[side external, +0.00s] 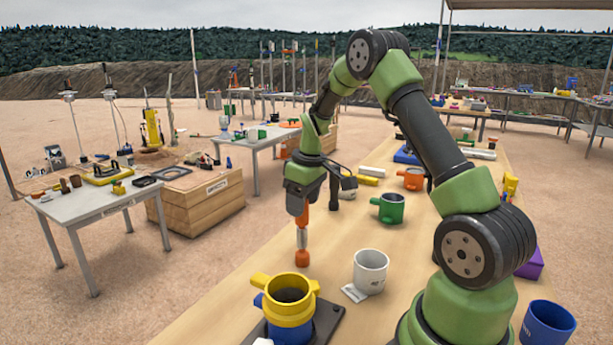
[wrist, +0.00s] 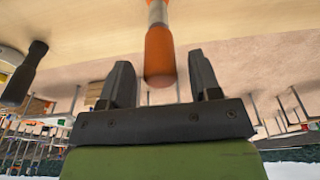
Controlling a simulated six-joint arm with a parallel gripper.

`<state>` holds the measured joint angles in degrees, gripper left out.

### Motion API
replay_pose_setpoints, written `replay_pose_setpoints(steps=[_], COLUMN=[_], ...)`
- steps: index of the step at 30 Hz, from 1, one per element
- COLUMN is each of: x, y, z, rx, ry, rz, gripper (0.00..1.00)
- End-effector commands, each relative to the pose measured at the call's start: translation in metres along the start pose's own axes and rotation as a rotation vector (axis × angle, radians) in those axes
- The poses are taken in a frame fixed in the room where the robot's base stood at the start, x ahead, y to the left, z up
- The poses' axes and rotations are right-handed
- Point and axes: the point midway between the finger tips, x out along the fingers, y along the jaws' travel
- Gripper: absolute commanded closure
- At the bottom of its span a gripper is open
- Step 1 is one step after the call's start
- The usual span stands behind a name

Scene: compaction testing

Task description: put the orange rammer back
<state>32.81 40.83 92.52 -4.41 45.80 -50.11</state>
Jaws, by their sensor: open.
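The orange rammer (side external: 302,257) stands upright on the wooden table, with an orange foot, a pale metal shaft and an orange handle at the top. My gripper (side external: 301,212) is at its handle end. In the wrist view the orange handle (wrist: 159,58) lies between the two dark fingers of my open gripper (wrist: 160,66), with a gap visible on each side. The handle's end reaches between the fingertips. I cannot make out a holder for the rammer.
A yellow-and-blue mould (side external: 288,312) stands on a dark plate in front. A white mug-like cup (side external: 370,272) is to its right, and green (side external: 391,209) and orange (side external: 413,179) cups are farther back. A black-handled tool (wrist: 25,72) is near the gripper. The table left of the rammer is clear.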

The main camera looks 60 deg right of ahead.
Motion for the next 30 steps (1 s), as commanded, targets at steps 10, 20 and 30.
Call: replay_pose_setpoints(steps=[10, 20, 30], x=[-0.074, -0.117, -0.193], y=[0.001, -0.028, -0.160], z=[-0.001, 0.000, 0.065], rx=[0.000, 0.022, 0.192], ry=[0.004, 0.047, 0.294], rz=[0.003, 0.008, -0.069], gripper=[0.43, 0.43, 0.43])
